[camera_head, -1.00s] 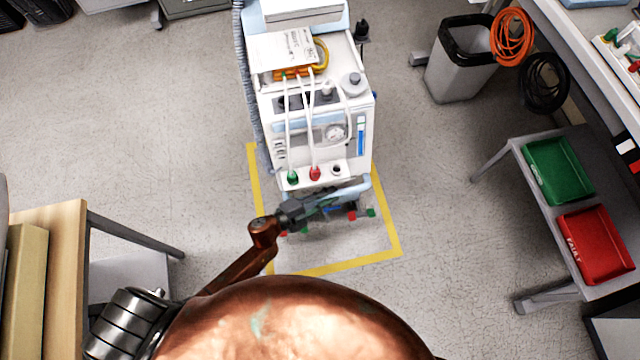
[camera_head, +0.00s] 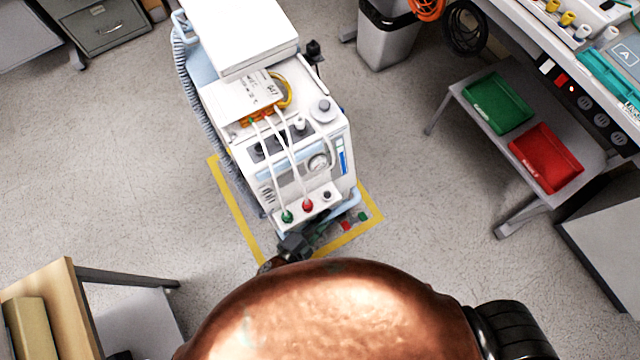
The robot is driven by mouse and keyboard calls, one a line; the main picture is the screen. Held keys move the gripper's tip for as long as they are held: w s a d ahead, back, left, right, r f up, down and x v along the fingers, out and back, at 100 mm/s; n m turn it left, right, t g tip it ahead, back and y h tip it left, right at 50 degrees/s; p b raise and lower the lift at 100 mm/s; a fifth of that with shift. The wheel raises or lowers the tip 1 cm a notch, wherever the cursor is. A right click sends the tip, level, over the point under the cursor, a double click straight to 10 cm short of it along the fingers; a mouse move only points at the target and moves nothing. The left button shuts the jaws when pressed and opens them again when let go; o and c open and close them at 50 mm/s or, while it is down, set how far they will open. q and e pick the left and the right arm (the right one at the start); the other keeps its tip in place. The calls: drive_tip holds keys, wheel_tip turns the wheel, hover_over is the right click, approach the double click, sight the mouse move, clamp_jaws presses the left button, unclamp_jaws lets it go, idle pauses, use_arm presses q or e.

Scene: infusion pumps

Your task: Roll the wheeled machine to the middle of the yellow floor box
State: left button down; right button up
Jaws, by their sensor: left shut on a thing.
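The wheeled machine (camera_head: 296,175) is a white and pale blue cart with a gauge, tubes, green and red connectors and a grey hose on its left side. It stands over the yellow floor box (camera_head: 236,208) and hides much of it. The box's left edge, front edge and front right corner show. The wheels and the rear of the box are hidden. My left gripper (camera_head: 312,238) is at the machine's low front, shut on its pale blue handle (camera_head: 346,208); the fingertips are partly hidden. My right gripper is out of view.
A grey bin (camera_head: 385,42) stands behind right. A shelf with a green tray (camera_head: 498,103) and a red tray (camera_head: 546,157) is at the right, below a workbench. A wooden-topped table (camera_head: 40,310) is at the lower left. Floor beside the machine is clear.

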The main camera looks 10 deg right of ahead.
use_arm(q)
drive_tip(key=shift+a, duration=0.1)
drive_tip(key=c, duration=1.8)
unclamp_jaws()
drive_tip(key=shift+o, duration=0.2)
drive_tip(key=v, duration=1.2)
